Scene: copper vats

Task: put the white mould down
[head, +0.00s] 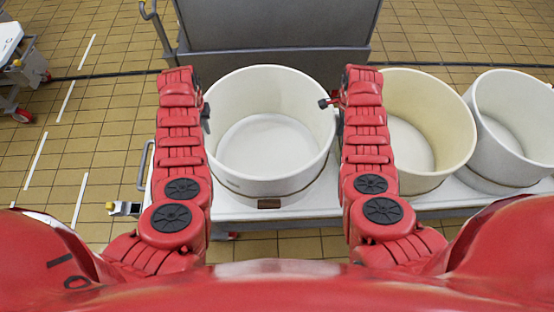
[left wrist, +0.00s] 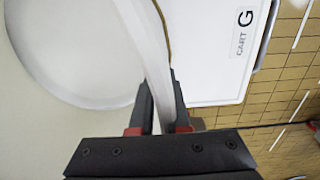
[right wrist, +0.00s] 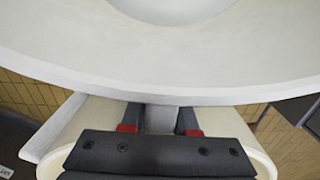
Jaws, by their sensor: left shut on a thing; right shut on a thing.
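The white mould (head: 262,180), a round open tub with a thin dark band low on its side, stands upright between my two arms. My left gripper (head: 206,115) is shut on its left rim; the left wrist view shows the wall (left wrist: 150,55) between the fingers (left wrist: 157,108). My right gripper (head: 334,102) is shut on the right side of the same mould, whose rim (right wrist: 90,85) crosses the right wrist view above the fingers (right wrist: 160,118). The mould is over the white cart top (head: 230,208); I cannot tell whether its base touches it.
A cream mould (head: 440,120) stands close to the right, beyond my right arm. Another white mould (head: 520,150) stands further right. A large grey container (head: 275,25) is behind. Tiled floor lies left.

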